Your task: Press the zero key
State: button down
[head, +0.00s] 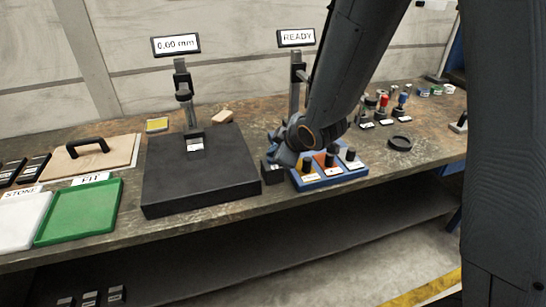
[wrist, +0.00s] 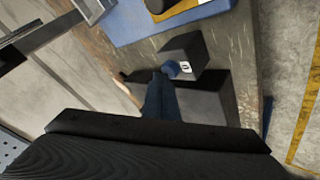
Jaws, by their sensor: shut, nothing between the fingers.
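The zero key is a small dark block (wrist: 186,50) with a white "0" label in the wrist view. In the head view it is the dark block (head: 273,173) between the black granite plate and the blue tray. My gripper (head: 282,160) is shut and empty. In the wrist view its fingertips (wrist: 170,70) are right at the block, beside the label, and hide part of it. I cannot tell whether they touch it. The left display (head: 176,44) reads 0.00 mm.
The black granite plate (head: 170,190) with its gauge stand is just left of the key. The blue tray (head: 329,178) with several dark-knobbed pieces is just right. A second display (head: 296,37) reads READY. The bench's front edge is close to the key.

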jog(key=shift+r, duration=0.1)
dwell(0.3)
jog(key=shift+r+p, duration=0.8)
jog(key=shift+p, duration=0.1)
jog(key=shift+r, duration=0.15)
notch_tip(320, 180, up, 5)
jog(key=p, duration=0.4)
dwell(0.4)
